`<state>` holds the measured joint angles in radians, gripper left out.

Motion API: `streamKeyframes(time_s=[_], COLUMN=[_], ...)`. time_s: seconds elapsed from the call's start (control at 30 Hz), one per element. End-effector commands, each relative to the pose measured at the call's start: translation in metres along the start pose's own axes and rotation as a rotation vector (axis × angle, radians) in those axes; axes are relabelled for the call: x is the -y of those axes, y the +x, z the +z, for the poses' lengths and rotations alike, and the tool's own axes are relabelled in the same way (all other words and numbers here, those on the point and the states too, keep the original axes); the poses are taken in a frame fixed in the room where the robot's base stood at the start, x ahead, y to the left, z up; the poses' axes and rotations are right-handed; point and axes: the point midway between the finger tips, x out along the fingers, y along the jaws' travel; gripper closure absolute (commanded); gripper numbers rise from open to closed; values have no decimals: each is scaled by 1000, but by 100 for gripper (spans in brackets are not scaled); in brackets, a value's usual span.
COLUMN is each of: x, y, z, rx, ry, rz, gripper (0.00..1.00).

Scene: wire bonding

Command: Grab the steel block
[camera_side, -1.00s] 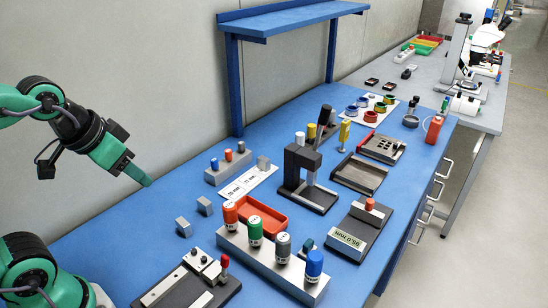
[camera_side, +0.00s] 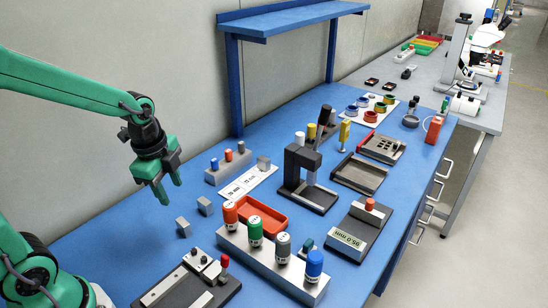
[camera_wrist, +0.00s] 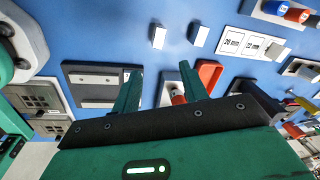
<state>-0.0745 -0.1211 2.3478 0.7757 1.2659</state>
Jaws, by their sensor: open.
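Two small grey steel-looking blocks stand loose on the blue bench: a nearer one (camera_side: 183,227) and a farther one (camera_side: 205,206). They show in the wrist view as a left block (camera_wrist: 157,37) and a right block (camera_wrist: 199,37); a third grey block (camera_side: 263,163) stands at the end of a white labelled strip (camera_side: 238,187). I cannot tell which one the task means. My gripper (camera_side: 170,191) points down, open and empty, above the bench near the two loose blocks. In the wrist view my gripper (camera_wrist: 160,70) has its fingers apart, with nothing between them.
A red tray (camera_side: 262,218) and a rack of coloured-cap gauges (camera_side: 275,263) stand right of the loose blocks. A black-and-steel fixture (camera_side: 190,288) lies in front. A grey stand with small caps (camera_side: 228,166) is behind. The bench around the two blocks is clear.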

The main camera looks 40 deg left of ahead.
Motion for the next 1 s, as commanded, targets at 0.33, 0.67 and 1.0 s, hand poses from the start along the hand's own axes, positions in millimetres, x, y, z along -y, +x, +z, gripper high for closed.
streamKeyframes(time_s=[0.33, 0.67, 1.0], x=[10, 11, 8], y=[51, 62, 81], z=[5, 7, 7], rx=[14, 9, 9], ry=[390, 479, 477], rz=[118, 141, 143], gripper=[56, 56, 56])
